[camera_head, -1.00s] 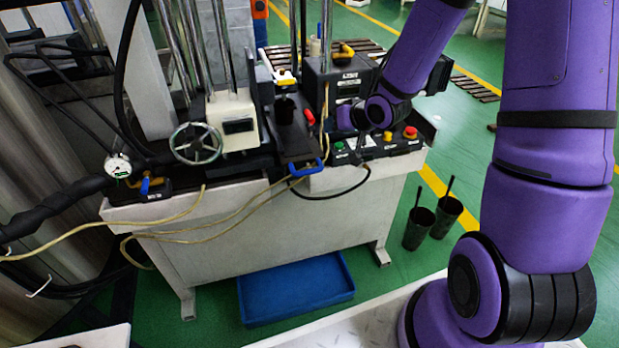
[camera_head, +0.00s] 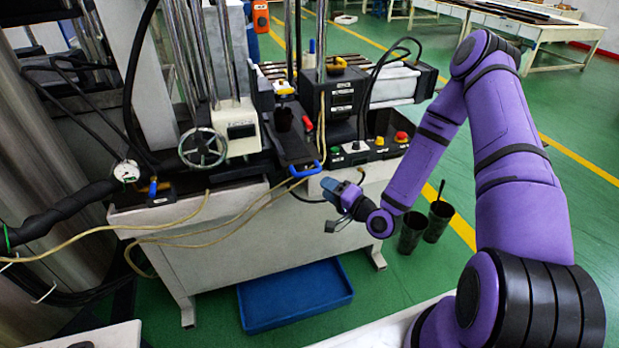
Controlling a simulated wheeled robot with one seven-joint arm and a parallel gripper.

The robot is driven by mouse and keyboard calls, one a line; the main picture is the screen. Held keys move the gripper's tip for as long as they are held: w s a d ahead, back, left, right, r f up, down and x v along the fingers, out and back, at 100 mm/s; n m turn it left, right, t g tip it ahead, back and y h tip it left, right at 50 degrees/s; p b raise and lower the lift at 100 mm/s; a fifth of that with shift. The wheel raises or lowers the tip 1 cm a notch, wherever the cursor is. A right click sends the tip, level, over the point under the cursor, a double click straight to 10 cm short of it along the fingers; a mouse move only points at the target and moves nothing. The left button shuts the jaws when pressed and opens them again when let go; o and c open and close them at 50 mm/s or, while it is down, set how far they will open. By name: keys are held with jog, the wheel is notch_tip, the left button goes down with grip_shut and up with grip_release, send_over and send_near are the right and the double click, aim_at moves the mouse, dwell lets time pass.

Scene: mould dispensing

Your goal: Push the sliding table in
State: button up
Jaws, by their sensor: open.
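The sliding table (camera_head: 290,146) is a dark narrow plate on the machine's top, with a blue handle (camera_head: 306,170) at its near end. The handle sticks out at the machine's front edge. A dark cup-like mould (camera_head: 283,119) stands on the plate. My gripper (camera_head: 332,205) is in front of the machine's light front panel, below and a little right of the blue handle, apart from it. It is open and nothing shows between its fingers. The fingertips are small and dark in this view.
The control panel with buttons (camera_head: 372,147) lies right of the sliding table. A handwheel (camera_head: 202,147) is at left. Loose yellowish hoses (camera_head: 232,222) cross the machine's front. Two black cups (camera_head: 412,232) and a blue tray (camera_head: 295,294) are on the floor.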

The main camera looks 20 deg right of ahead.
aim_at(308, 173)
jog(key=w+a+m, duration=0.1)
jog(key=w, duration=0.1)
jog(key=w+a+m+t, duration=0.1)
jog(key=w, duration=0.2)
jog(key=w+a+m+t+h, duration=0.1)
jog(key=w, duration=0.2)
jog(key=shift+a+r, duration=0.35)
dwell(0.4)
grip_shut()
